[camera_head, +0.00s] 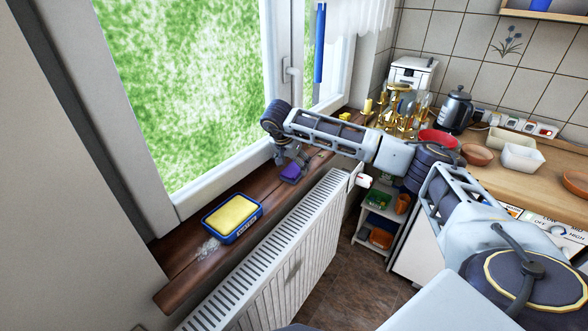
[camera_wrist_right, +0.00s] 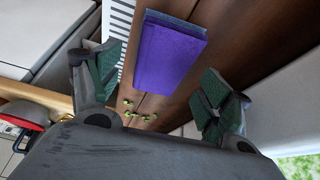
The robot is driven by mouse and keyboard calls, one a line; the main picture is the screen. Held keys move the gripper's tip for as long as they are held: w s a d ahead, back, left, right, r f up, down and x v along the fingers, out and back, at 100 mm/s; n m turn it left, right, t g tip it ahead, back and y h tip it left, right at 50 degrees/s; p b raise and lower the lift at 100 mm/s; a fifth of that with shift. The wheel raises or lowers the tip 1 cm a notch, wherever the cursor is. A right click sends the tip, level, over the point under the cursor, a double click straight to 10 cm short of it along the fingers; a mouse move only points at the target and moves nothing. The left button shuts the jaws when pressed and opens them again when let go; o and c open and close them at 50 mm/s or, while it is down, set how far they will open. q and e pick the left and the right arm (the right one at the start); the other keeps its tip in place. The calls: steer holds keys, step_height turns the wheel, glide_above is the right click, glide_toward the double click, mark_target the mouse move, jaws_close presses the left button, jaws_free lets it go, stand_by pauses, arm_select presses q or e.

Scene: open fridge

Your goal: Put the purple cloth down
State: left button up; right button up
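The purple cloth (camera_head: 292,172), a small folded block, lies on the brown wooden windowsill (camera_head: 182,243). In the right wrist view the cloth (camera_wrist_right: 170,55) shows flat on the wood, just past the space between my fingers. My right gripper (camera_head: 288,159) is right above the sill, close to the cloth. Its two fingers stand wide apart in the right wrist view (camera_wrist_right: 155,88), with no contact on the cloth visible. My left gripper is not in view.
A yellow sponge in a blue tray (camera_head: 234,233) sits nearer on the sill, beside a white powdery patch (camera_head: 207,250). Several small green bits (camera_wrist_right: 140,112) lie on the sill. The window stands behind, and a white radiator (camera_head: 290,265) is below. The counter at right holds bottles, a kettle (camera_head: 455,110) and bowls.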

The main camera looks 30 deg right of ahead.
steer(key=s+v, duration=0.1)
steer(key=v, duration=1)
steer(key=shift+a, duration=0.2)
steer(key=shift+s+f, duration=0.15)
steer(key=shift+f, duration=0.05)
stand_by(0.3)
